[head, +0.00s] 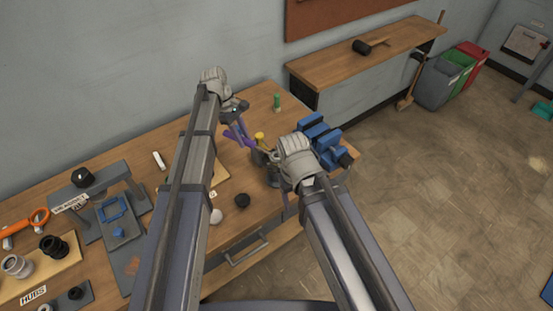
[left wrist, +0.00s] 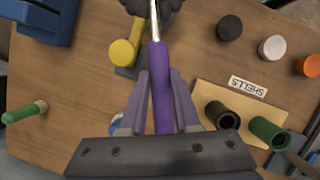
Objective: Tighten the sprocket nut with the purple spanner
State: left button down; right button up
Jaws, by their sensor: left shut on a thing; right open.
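The purple spanner (left wrist: 161,75) is gripped by its handle between the fingers of my left gripper (left wrist: 160,88) in the left wrist view. Its silver shaft points to the top edge, at a dark toothed part (left wrist: 150,6) that looks like the sprocket. The picture cuts off the spanner's tip and the nut, so I cannot tell whether they touch. In the head view the purple spanner (head: 237,136) shows below my left wrist. My right gripper (head: 272,157) is close to the grey stand, left of the blue vise, its fingers mostly hidden by its wrist.
A yellow-headed thing (left wrist: 123,52) stands just left of the spanner. A blue vise (head: 322,137) is at the bench's right end. A green-handled tool (head: 277,102) stands at the back. The shells board (left wrist: 215,95) lies beside the spanner. Several loose parts cover the left bench.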

pick_arm(q)
jog(key=shift+w+d+m, duration=0.2)
jog(key=shift+w+m, duration=0.1)
jog(key=shift+w, duration=0.1)
jog(key=shift+s, duration=0.1)
jog(key=shift+s+a, duration=0.1)
jog(key=shift+s+a+n, duration=0.3)
jog(key=shift+s+n, duration=0.25)
jog(key=shift+n, duration=0.15)
jog(key=c, duration=1.2)
grip_release()
grip_shut()
jog(key=shift+r, duration=0.2)
